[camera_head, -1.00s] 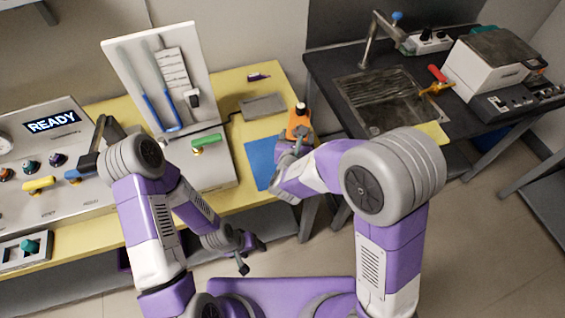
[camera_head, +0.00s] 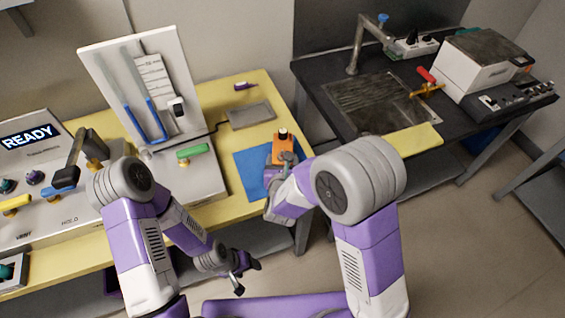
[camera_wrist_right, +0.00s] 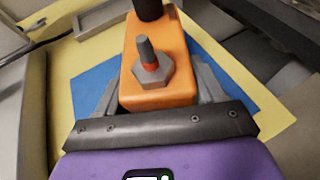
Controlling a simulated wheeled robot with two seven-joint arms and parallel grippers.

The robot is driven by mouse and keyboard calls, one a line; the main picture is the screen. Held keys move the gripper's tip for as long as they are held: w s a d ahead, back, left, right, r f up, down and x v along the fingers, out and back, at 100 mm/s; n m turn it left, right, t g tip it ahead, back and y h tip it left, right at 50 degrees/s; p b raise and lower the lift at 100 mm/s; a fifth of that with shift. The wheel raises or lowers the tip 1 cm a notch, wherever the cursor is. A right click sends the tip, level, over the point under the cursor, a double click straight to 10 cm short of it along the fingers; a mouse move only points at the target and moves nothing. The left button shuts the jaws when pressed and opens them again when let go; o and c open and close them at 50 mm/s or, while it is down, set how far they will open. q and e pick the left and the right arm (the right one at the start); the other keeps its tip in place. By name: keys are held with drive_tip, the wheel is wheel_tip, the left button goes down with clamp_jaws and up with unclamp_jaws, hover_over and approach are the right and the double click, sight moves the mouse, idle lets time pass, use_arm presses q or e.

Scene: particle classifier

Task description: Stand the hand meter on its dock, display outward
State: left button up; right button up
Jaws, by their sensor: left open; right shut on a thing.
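The hand meter (camera_head: 283,149) is an orange block with a dark end, over the far right part of the blue mat (camera_head: 247,177). My right gripper (camera_head: 284,163) is shut on it. In the right wrist view the orange meter body (camera_wrist_right: 158,92) sits between the grey fingers, with a grey hex fitting and stub on its near face. No display shows on the visible faces. I cannot tell whether it touches the mat. A flat grey plate (camera_head: 251,115) with a cable, possibly the dock, lies just behind the mat. My left gripper (camera_head: 246,275) is open and empty, low before the table.
A white panel with blue-filled tubes (camera_head: 140,85) and a console reading READY (camera_head: 28,137) stand on the left. A green-handled valve (camera_head: 193,151) is left of the mat. A purple marker (camera_head: 244,86) lies behind the plate. A dark sink bench (camera_head: 330,68) stands right.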

drive_tip(key=shift+r, duration=0.1)
drive_tip(key=o, duration=1.3)
drive_tip(key=shift+o, duration=0.2)
